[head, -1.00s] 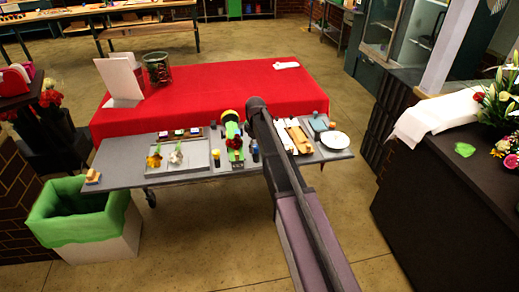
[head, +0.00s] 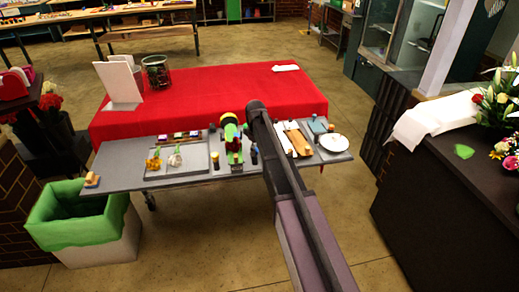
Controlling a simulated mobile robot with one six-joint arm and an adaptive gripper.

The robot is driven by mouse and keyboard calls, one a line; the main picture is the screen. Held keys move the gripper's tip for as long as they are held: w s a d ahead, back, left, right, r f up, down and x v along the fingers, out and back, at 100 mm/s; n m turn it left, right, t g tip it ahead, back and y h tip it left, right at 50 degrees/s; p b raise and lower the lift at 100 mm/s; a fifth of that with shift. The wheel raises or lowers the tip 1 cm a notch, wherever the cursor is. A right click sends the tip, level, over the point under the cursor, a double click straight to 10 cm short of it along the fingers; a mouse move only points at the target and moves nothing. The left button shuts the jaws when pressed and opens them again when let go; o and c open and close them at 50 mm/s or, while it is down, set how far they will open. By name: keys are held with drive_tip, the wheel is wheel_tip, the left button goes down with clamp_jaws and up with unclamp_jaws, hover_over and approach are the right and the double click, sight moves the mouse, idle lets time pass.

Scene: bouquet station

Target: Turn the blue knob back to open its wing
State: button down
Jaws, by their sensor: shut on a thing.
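My arm reaches in from the bottom right, and its wrist bends left over a small fixture at the middle of the grey worktop (head: 120,174). My gripper (head: 235,138) is at the wrist's end, small and partly hidden by the arm. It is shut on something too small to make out. Green parts and a red bloom (head: 235,146) show in the fixture there. Small posts stand around it: a dark one with a bluish top (head: 254,151) and a yellow-topped one (head: 215,161). I cannot tell which is the blue knob, or how its wing stands.
A tray (head: 160,172) with small flowers lies left of the fixture. Wooden pieces (head: 297,138) and a white plate (head: 333,143) lie right. Behind is a red-covered table (head: 210,95) with a glass vase (head: 157,72). A green-lined bin (head: 75,220) stands front left.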

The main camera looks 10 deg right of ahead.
drive_tip(key=shift+w+a, duration=0.2)
drive_tip(key=shift+w, duration=0.1)
drive_tip(key=m, duration=0.9)
drive_tip(key=shift+a, duration=0.1)
drive_tip(key=m, duration=0.4)
drive_tip(key=shift+m, duration=2.6)
drive_tip(key=shift+c, duration=1.5)
unclamp_jaws()
drive_tip(key=shift+w+d+f, duration=0.1)
drive_tip(key=shift+d, duration=0.1)
drive_tip(key=shift+a, duration=0.1)
